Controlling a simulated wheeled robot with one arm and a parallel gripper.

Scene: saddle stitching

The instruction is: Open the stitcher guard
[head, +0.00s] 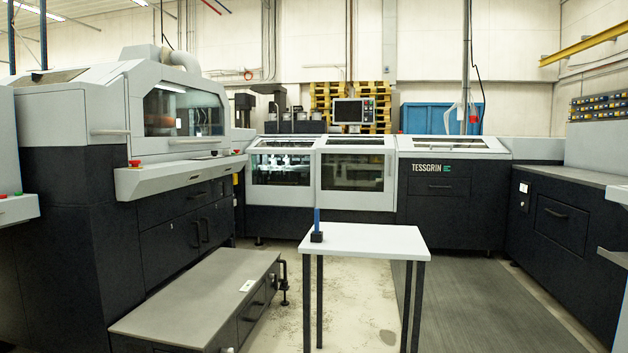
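In the head view, a long grey and black machine stands across the back, with two windowed guards side by side. The left windowed guard (283,184) shows lit machinery behind its glass. The right windowed guard (352,187) has a darker window and a light frame. Both look closed. The pictures do not mark which guard is the stitcher's. Another windowed hood (150,75) is on the large machine at left and also looks closed. My gripper is not in view.
A small white table (370,240) with a blue item in a black holder (317,236) stands in front of the guards. A low grey-topped cabinet (195,290) is at front left. A dark floor mat (480,300) lies at right. Pale floor shows between cabinet and table.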

